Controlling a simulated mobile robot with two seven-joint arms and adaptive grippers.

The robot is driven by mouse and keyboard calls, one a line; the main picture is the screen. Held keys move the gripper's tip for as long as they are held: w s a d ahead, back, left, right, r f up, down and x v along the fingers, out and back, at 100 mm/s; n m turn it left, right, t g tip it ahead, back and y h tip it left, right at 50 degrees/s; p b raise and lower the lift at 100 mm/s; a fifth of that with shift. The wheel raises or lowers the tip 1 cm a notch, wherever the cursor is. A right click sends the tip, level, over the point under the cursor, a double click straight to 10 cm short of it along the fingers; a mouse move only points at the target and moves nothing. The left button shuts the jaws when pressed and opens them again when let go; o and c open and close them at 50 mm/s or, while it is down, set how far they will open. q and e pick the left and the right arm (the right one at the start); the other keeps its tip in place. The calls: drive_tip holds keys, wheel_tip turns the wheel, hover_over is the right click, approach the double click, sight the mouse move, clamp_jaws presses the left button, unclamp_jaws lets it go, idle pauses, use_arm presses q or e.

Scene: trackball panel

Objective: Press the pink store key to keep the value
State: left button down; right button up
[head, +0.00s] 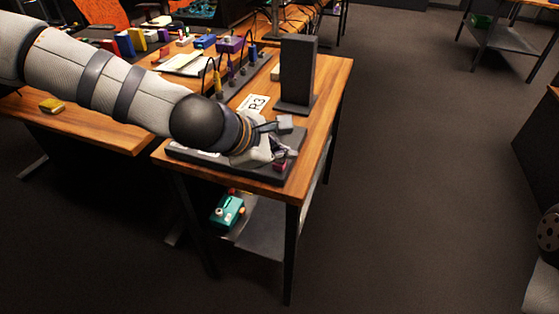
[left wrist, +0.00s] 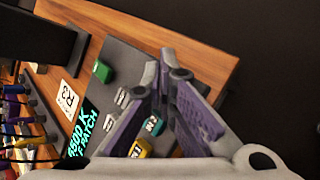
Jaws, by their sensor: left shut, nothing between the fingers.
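The dark control panel (head: 187,154) lies on the near end of the wooden table. The small pink key (head: 280,167) shows at its near right part, just below my left gripper (head: 284,152). The shut, empty fingers of my left gripper (left wrist: 172,68) cover part of the panel there, and I cannot see the pink key. I cannot tell whether the fingers touch the panel.
A dark upright stand (head: 298,72) is behind the panel, beside a white R3 label (head: 254,104). Cables and coloured blocks fill the table further back. A teal device (head: 228,211) is on the lower shelf.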

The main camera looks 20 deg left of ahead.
sight(281, 165)
use_arm(q)
drive_tip(key=shift+f, duration=0.35)
use_arm(e)
drive_tip(key=shift+s+f, duration=0.1)
drive_tip(key=shift+f, duration=0.05)
use_arm(q)
drive_tip(key=shift+r, duration=0.15)
drive_tip(key=shift+r+p, duration=0.55)
drive_tip(key=shift+r, duration=0.25)
use_arm(e)
drive_tip(key=shift+w+r, duration=0.7)
drive_tip(key=shift+r, duration=0.05)
use_arm(q)
drive_tip(key=shift+r+p, duration=1.4)
drive_tip(key=shift+r, duration=1.3)
drive_tip(key=shift+f, duration=0.2)
use_arm(e)
drive_tip(key=w+r+t, duration=0.2)
drive_tip(key=w+r, duration=0.1)
drive_tip(key=shift+w+r, duration=0.25)
drive_tip(key=shift+w, duration=0.1)
